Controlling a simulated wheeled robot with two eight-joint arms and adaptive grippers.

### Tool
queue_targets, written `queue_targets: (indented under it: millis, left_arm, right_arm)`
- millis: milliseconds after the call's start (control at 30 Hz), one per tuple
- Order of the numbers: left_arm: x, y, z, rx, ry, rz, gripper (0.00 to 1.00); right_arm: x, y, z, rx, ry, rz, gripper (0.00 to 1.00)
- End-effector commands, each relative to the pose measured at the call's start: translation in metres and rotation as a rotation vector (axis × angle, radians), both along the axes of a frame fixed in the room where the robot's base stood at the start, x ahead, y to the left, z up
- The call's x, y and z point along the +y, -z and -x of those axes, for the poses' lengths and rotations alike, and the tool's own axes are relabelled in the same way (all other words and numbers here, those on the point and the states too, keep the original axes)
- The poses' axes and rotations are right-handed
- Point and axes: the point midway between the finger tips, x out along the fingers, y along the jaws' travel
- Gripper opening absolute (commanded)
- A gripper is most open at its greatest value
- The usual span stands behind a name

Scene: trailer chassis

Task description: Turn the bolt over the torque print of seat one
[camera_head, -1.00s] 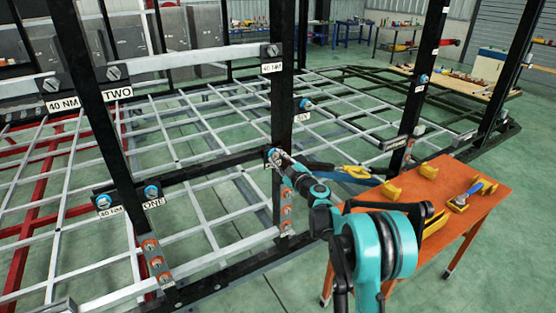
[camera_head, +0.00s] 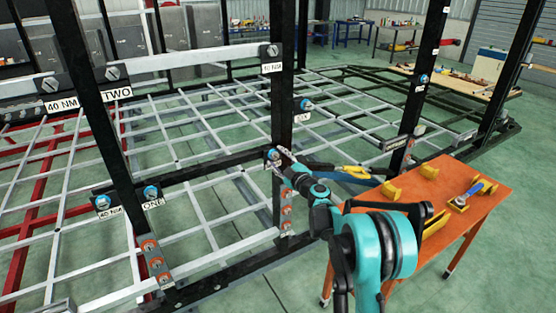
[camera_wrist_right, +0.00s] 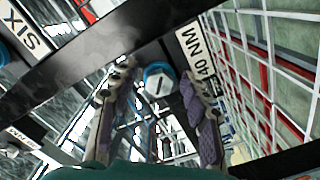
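The label ONE (camera_head: 153,204) is on the left black post's beam. A blue-ringed bolt (camera_head: 151,192) sits above it. A second blue-ringed bolt (camera_head: 103,202) sits above a 40 NM print (camera_head: 110,213) to its left. My right gripper (camera_head: 280,156) is away from these, at a bolt (camera_head: 273,154) on the middle post. In the right wrist view, my right gripper (camera_wrist_right: 157,72) is open, its fingers on either side of a blue-ringed bolt (camera_wrist_right: 158,82); contact is unclear. A 40 NM print (camera_wrist_right: 196,55) is beside that bolt. My left gripper is out of view.
A SIX label (camera_wrist_right: 20,35) shows in the right wrist view. An orange table (camera_head: 465,225) with yellow blocks and a tool stands right of my arm. Black posts and white grid bars (camera_head: 205,200) surround the work area. Green floor is open at the lower right.

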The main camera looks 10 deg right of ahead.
Motion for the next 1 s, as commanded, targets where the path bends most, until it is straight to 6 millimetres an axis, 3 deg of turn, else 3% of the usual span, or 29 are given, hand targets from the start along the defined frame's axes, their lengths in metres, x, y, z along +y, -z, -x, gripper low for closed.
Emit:
queue_targets:
  millis: [367,800,1000]
  left_arm:
    - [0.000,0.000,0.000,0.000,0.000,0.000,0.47]
    - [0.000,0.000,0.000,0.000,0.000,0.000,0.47]
    - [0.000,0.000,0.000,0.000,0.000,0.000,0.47]
  right_arm:
    - [-0.003,0.000,0.011,0.001,-0.001,0.000,0.47]
    - [-0.028,0.000,0.096,0.000,0.000,0.000,0.47]
    - [-0.032,0.001,0.113,0.001,-0.001,0.000,0.47]
